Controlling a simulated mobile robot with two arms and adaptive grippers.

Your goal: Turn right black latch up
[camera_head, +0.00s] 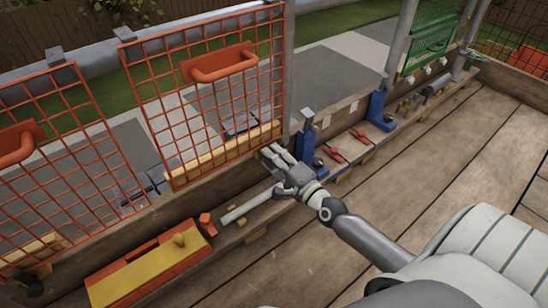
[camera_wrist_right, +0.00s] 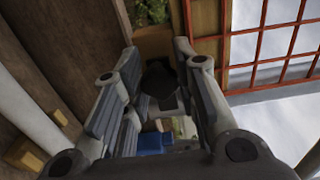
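My right gripper (camera_head: 274,163) reaches to the lower right corner of the orange mesh gate (camera_head: 205,100), beside the grey post. In the right wrist view my right gripper (camera_wrist_right: 158,60) is open, its two fingers apart. A black latch (camera_wrist_right: 160,78) shows between the fingers, against a wooden board. I cannot tell whether a finger touches it. In the head view the gripper hides the spot where this latch sits. My left gripper is not in view.
A second orange mesh gate (camera_head: 55,165) stands to the left. An orange and yellow toolbox (camera_head: 150,268) lies below. Blue clamps (camera_head: 377,110) and red pliers (camera_head: 360,136) lie along the ledge to the right. The wooden deck (camera_head: 440,145) is clear.

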